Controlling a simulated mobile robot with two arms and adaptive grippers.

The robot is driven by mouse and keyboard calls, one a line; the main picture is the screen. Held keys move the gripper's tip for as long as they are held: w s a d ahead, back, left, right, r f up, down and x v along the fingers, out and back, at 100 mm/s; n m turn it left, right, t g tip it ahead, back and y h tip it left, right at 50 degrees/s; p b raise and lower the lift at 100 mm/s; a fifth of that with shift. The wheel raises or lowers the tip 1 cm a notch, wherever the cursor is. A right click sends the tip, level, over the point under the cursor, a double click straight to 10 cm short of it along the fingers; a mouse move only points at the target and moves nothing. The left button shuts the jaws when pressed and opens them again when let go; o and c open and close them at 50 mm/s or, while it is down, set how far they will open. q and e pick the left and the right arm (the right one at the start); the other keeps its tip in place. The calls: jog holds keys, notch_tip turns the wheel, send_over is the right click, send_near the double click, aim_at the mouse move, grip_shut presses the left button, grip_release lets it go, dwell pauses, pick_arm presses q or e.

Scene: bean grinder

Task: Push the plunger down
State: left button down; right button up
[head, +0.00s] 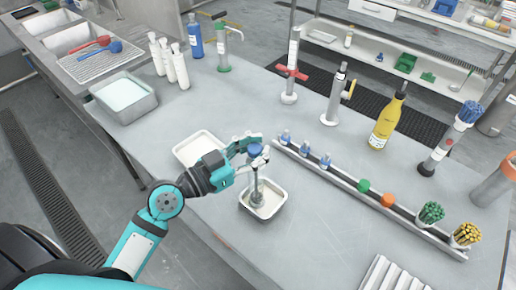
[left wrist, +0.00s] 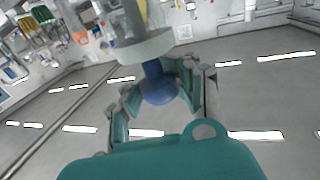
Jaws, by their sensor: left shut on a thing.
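The plunger's blue knob (head: 254,149) tops a grey, upright grinder (head: 257,185) that stands in a small white tray (head: 245,208) near the middle of the table. My left gripper (head: 257,146) comes in from the left at the height of the knob and is shut on it. In the left wrist view the blue knob (left wrist: 158,90) sits between the two teal fingers, with a wide pale disc (left wrist: 146,47) of the grinder beside it. The fingers hide part of the knob in the head view. My right gripper is not in view.
A second white tray (head: 198,147) lies just behind my left forearm. A long rail (head: 350,186) with several small coloured items runs along the right. A yellow bottle (head: 387,122) and metal tools stand behind it.

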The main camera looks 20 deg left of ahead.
pick_arm(q)
jog(key=shift+f, duration=0.4)
jog(key=c, duration=1.5)
grip_release()
jog(key=o, duration=0.6)
jog(key=shift+r, duration=0.15)
jog(key=shift+c, duration=0.2)
jog(key=v, duration=1.2)
jog(key=shift+r, duration=0.15)
